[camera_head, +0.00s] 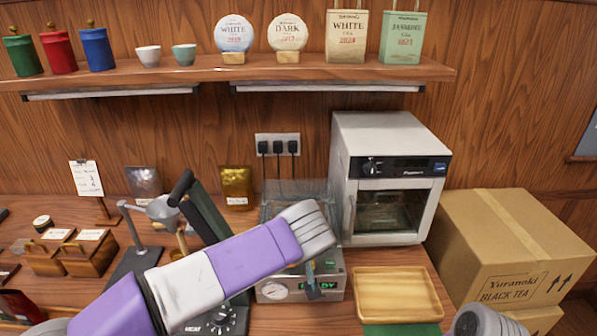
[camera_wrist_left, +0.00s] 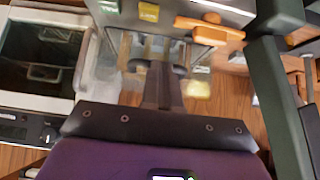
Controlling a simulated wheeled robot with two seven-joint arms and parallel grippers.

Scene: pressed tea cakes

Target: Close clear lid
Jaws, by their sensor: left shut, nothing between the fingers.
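The clear lid (camera_head: 285,190) stands raised at the back of a silver machine (camera_head: 335,283) with a round gauge and a green-lit display. My left arm crosses in front and hides part of the lid and machine. My left gripper (camera_head: 314,280) is at the machine's front, in front of the display, with its fingers shut and empty. In the left wrist view my shut fingers (camera_wrist_left: 160,75) point at the blurred machine. I cannot tell whether they touch it or the lid. My right gripper is not in view; only a grey arm part shows at the lower right.
A white oven (camera_head: 388,180) stands right of the machine, with cardboard boxes (camera_head: 510,250) beyond. An empty wooden tray (camera_head: 398,294) lies in front of the oven. A dark lever press (camera_head: 203,208) and a scoop (camera_head: 162,208) on a stand are close on the left.

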